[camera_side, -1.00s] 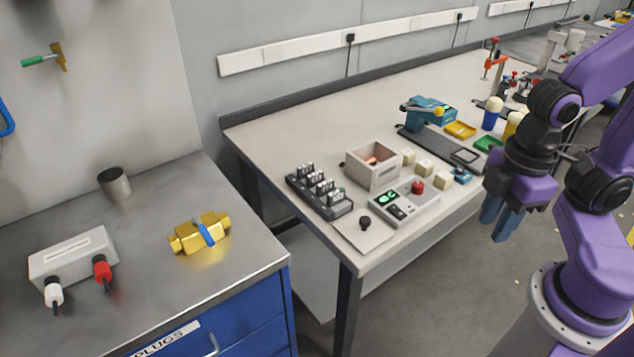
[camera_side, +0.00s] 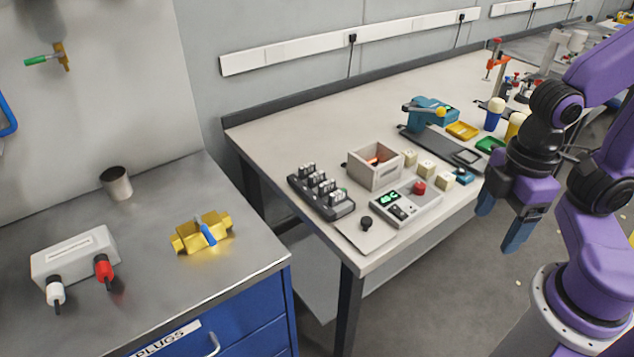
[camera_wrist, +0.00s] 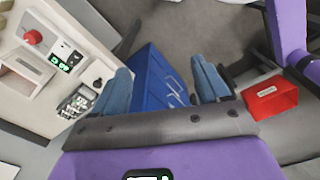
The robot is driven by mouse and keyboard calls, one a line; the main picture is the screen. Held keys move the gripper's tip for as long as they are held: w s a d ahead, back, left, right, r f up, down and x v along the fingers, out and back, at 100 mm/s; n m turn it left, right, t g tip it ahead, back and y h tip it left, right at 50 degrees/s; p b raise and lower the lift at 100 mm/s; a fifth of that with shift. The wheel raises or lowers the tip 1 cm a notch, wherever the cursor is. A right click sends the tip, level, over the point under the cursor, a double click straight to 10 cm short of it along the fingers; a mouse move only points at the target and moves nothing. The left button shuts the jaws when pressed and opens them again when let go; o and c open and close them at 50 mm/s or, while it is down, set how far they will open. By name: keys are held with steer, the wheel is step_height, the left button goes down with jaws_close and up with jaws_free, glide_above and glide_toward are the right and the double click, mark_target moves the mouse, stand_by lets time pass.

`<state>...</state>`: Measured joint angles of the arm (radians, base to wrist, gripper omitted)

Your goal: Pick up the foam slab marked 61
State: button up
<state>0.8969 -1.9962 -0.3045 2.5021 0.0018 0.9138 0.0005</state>
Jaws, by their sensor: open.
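Several small cream blocks (camera_side: 426,169) sit on the light workbench in the side view, beside the grey control box. Their markings are too small to read, so I cannot tell whether any is the foam slab marked 61. My gripper (camera_side: 502,216) is open and empty, in the air off the bench's front edge, to the right of the blocks and pointing down. In the wrist view my gripper (camera_wrist: 161,72) has its two blue fingers spread, with nothing between them. No slab marked 61 can be made out there.
The grey control box (camera_side: 405,203) with a red button, an open-topped box (camera_side: 375,167) and a black rack (camera_side: 321,192) stand near the bench's front corner. A blue drawer cabinet (camera_side: 245,328) is at left. A red box (camera_wrist: 270,97) shows in the wrist view.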

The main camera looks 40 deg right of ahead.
steer(key=w+a+f+m+t+y, duration=0.1)
steer(key=w+a+f+m+y, duration=0.15)
steer(key=w+a, duration=0.35)
steer(key=w+a+f+m+t+y, duration=0.2)
steer(key=w+a+f+m, duration=0.2)
steer(key=w+a, duration=0.3)
steer(key=m+t+h, duration=0.8)
steer(key=t, duration=0.1)
glide_toward(317, 175)
steer(key=w, duration=0.1)
steer(key=w+d+f, duration=0.1)
steer(key=shift+w+d+y, duration=0.25)
steer(key=shift+y, duration=0.1)
steer(key=shift+x, duration=3.1)
steer(key=shift+a+f, duration=0.1)
steer(key=shift+a, duration=0.1)
